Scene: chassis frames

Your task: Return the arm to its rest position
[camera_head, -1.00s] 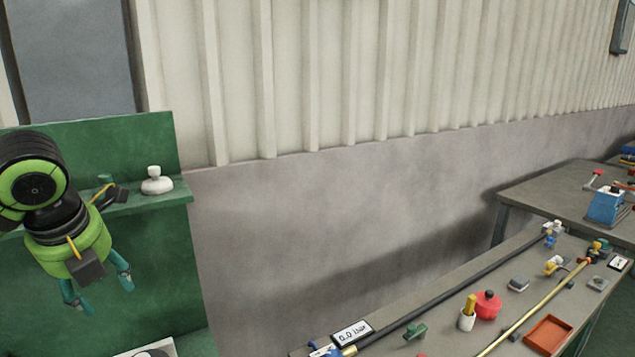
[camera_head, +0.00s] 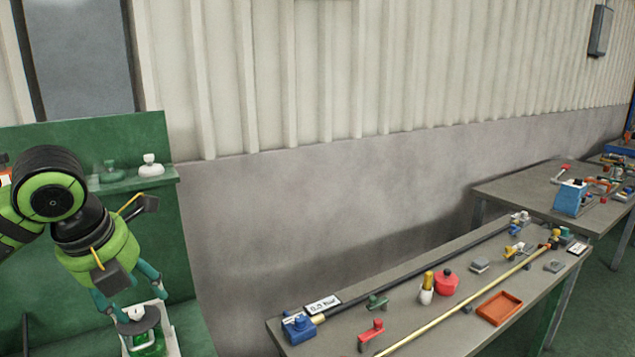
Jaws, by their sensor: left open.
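My left arm comes in from the left, black and bright green. My left gripper (camera_head: 127,300) points down with its teal fingers apart and open. Just below the fingertips is a grey round-topped item with a green lower part (camera_head: 146,332) on a white base; I cannot tell whether the fingers touch it. My right gripper is not in view.
A green bench with a back panel (camera_head: 80,137) and shelf stands at the left; a white knobbed item (camera_head: 151,166) sits on its shelf. A grey table (camera_head: 400,296) at the right holds rods, a red pot (camera_head: 446,283) and an orange tray (camera_head: 499,308). Wall space between is clear.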

